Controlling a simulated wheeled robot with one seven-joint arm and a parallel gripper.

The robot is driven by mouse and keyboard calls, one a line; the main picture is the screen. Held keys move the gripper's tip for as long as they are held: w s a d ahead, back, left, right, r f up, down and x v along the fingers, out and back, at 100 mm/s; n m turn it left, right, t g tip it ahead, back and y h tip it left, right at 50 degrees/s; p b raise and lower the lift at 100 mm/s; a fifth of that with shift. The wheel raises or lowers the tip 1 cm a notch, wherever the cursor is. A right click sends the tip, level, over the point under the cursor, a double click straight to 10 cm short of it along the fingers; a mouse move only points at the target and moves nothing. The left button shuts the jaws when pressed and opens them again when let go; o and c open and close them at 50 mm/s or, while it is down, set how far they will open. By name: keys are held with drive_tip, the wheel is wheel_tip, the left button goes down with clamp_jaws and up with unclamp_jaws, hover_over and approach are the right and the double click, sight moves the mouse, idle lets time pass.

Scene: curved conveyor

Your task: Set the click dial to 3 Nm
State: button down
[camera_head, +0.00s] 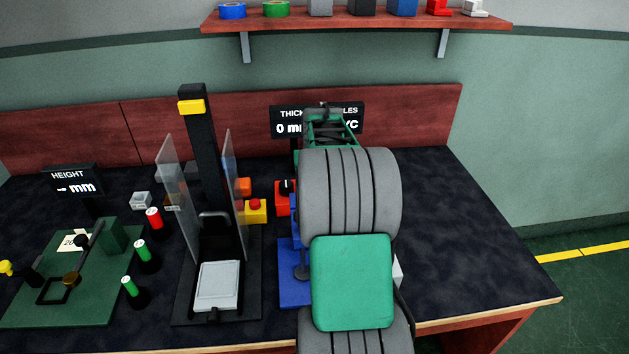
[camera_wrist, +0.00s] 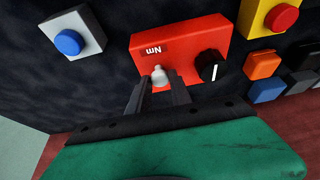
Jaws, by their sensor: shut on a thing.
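The red dial box (camera_wrist: 190,46) lies on the dark bench top in the wrist view. Its small label (camera_wrist: 153,50) reads "Nm" upside down; I can make out no number. A black round knob (camera_wrist: 210,66) with a white pointer line sits on the box. Beside it is a small pale knob or stub (camera_wrist: 159,74). My gripper (camera_wrist: 159,84) is shut on this pale piece, with one finger on each side of it. The black knob is to the right of the fingers, apart from them. In the head view the red box (camera_head: 282,199) shows partly; my arm hides the fingertips.
A grey block with a blue button (camera_wrist: 68,42) and a yellow block with a red button (camera_wrist: 270,17) flank the box. Orange (camera_wrist: 262,64) and blue (camera_wrist: 266,90) blocks are close on the right. A press stand (camera_head: 206,145) with clear shields stands left of my arm.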

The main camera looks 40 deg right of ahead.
drive_tip(key=c, duration=1.2)
unclamp_jaws()
drive_tip(key=shift+o, duration=0.2)
drive_tip(key=shift+r, duration=0.1)
drive_tip(key=v, duration=0.7)
drive_tip(key=shift+s+r, duration=0.2)
drive_tip(key=shift+r, duration=0.05)
drive_tip(key=shift+a, duration=0.1)
